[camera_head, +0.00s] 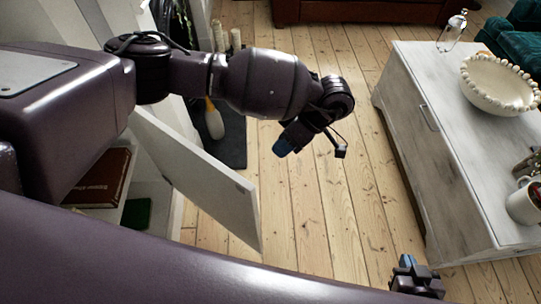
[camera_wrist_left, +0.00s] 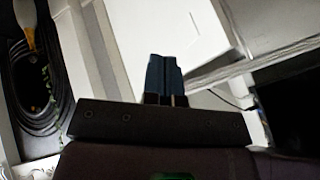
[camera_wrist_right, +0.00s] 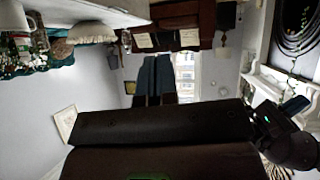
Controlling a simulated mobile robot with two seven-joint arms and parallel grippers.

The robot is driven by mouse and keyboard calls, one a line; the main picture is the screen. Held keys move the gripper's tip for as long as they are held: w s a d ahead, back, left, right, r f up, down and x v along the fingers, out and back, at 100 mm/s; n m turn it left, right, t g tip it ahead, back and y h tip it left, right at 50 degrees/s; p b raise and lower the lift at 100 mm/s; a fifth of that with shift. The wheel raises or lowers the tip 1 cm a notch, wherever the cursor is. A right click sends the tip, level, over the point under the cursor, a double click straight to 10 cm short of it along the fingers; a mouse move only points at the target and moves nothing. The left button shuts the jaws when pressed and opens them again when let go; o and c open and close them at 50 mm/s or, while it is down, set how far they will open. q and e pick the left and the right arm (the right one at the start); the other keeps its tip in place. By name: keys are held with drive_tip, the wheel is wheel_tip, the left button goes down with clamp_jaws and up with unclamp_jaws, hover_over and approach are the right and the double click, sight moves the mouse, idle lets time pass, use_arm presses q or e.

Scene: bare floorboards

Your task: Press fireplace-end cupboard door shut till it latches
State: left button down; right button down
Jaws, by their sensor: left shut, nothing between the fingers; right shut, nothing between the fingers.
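The white cupboard door (camera_head: 205,185) stands open, swung out from the white cupboard (camera_head: 160,200) at the left of the head view. My left gripper (camera_head: 285,147) is shut and empty, beyond the door's free edge and above the floorboards, apparently clear of the door. In the left wrist view its blue fingers (camera_wrist_left: 164,76) are together in front of a pale panel (camera_wrist_left: 185,35), probably this door. My right gripper (camera_head: 408,264) is low at the right of the head view. In the right wrist view its fingers (camera_wrist_right: 154,76) are shut and empty. My left arm hides part of the cupboard; the latch is not visible.
Books (camera_head: 103,180) lie inside the cupboard. A dark hearth slab (camera_head: 228,135) is behind the door. A white chest (camera_head: 440,130) carrying a beaded bowl (camera_head: 497,84) and a mug (camera_head: 524,203) stands at right. Bare floorboards (camera_head: 310,205) lie between.

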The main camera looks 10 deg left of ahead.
use_arm(q)
drive_tip(key=s+a+f, duration=0.6)
drive_tip(key=f, duration=0.1)
drive_tip(key=shift+p, duration=0.4)
drive_tip(key=shift+s+a, duration=0.1)
drive_tip(key=shift+s, duration=0.05)
drive_tip(key=shift+a, duration=0.1)
